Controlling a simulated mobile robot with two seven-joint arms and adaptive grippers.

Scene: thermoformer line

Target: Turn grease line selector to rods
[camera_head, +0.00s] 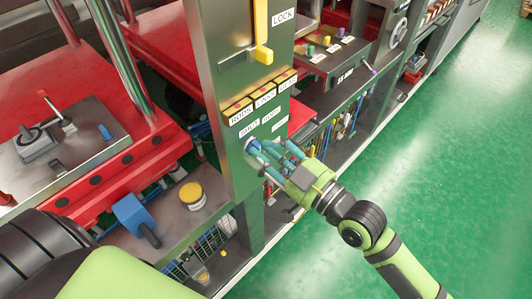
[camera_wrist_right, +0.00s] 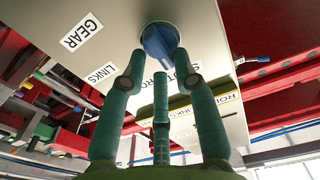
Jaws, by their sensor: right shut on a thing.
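The grease line selector is a round blue knob (camera_head: 251,147) on the grey-green front panel (camera_head: 215,70); labels around it read SHUT, RODS, LINKS and GEAR. My right gripper (camera_head: 264,154) has its teal fingers closed around the knob. The right wrist view shows the knob (camera_wrist_right: 158,38) from below, with the fingers (camera_wrist_right: 160,62) touching its sides. There the GEAR and LINKS labels are on the left, and the SHUT label is partly hidden behind a finger. I cannot tell which label the knob points to. My left gripper is not in view.
Above the knob are several buttons (camera_head: 263,97) with labels, and a yellow lever (camera_head: 261,35) beside a LOCK label. A blue box-shaped part (camera_head: 131,214) and a yellow-topped jar (camera_head: 191,194) are at the left. Green floor (camera_head: 460,150) at the right is clear.

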